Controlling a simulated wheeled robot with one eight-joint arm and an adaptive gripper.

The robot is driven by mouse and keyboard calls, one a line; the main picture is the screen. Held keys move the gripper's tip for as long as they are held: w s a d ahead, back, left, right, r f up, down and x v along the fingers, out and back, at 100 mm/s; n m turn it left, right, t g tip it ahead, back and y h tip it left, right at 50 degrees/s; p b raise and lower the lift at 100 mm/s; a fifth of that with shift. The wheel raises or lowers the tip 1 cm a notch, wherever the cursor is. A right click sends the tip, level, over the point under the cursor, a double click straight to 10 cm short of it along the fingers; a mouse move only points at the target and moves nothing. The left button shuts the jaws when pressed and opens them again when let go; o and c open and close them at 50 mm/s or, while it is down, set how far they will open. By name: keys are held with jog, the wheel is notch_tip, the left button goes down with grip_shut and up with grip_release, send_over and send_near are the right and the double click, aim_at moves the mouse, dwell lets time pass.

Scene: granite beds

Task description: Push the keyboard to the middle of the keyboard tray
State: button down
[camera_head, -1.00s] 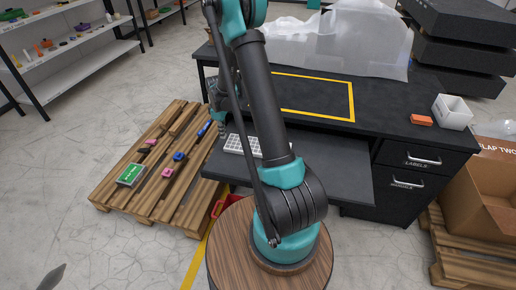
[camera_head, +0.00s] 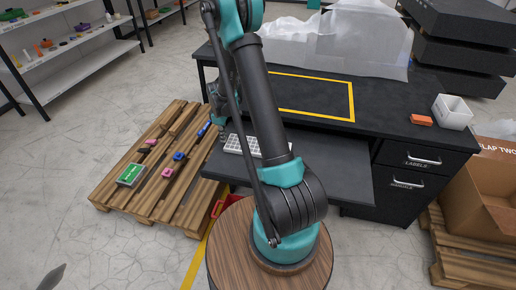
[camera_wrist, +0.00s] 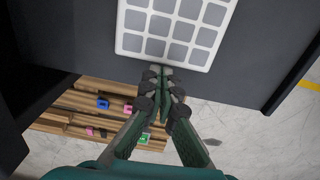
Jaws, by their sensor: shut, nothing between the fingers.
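The keyboard (camera_head: 241,145) is white with grey keys. It lies on the left part of the dark keyboard tray (camera_head: 330,175), partly hidden behind my arm in the head view. In the wrist view the keyboard (camera_wrist: 172,30) is at the top, and the tray (camera_wrist: 240,85) spreads around it. My gripper (camera_wrist: 163,72) is shut and empty, its fingertips at the keyboard's near edge. I cannot tell whether they touch it. In the head view my gripper is mostly hidden at the tray's left end.
A wooden pallet (camera_head: 186,198) with small coloured items is on the floor left of the tray. The desk (camera_head: 390,110) above has a yellow outlined area, an orange block (camera_head: 421,120) and a white bin (camera_head: 453,111). The tray's right part is clear.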

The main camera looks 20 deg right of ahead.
jog(key=shift+s+d, duration=0.2)
jog(key=shift+d, duration=0.15)
dwell(0.3)
